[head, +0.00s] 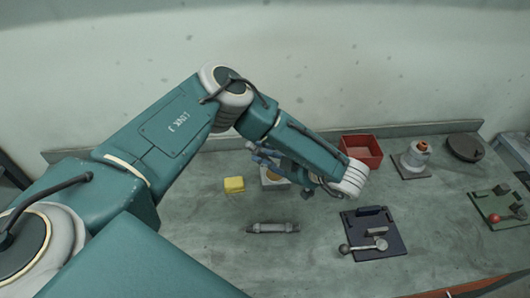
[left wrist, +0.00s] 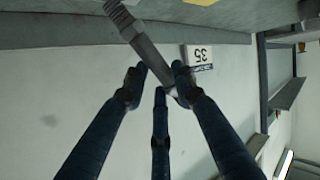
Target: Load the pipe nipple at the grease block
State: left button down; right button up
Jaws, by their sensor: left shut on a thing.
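My left gripper (head: 256,150) reaches leftward over the back middle of the table. In the left wrist view its blue fingers (left wrist: 158,85) are closed around a grey bar with a threaded end (left wrist: 142,48), which looks like the pipe nipple. The bar is tilted, its threaded end toward the top of that view. In the head view the fingers largely hide the held part. A pale block with a yellowish top (head: 275,182), possibly the grease block, stands under the gripper, partly covered; contact cannot be told. My right gripper is not in view.
A yellow block (head: 234,184) and a grey cylindrical part (head: 272,227) lie nearby. To the right are a red bin (head: 375,161), a dark tray (head: 368,252) with metal parts, a pale fitting on a plate (head: 417,158) and a dark disc (head: 465,147). The front left table is partly hidden by my arm.

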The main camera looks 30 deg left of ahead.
aim_at(265, 158)
pick_arm(q)
jog(key=shift+f+b, duration=0.55)
jog(key=shift+f, duration=0.05)
dwell(0.4)
jog(key=shift+s, duration=0.1)
dwell(1.1)
jog(key=shift+r+p, duration=2.5)
jog(key=shift+r, duration=1.05)
jog(key=shift+f, duration=0.1)
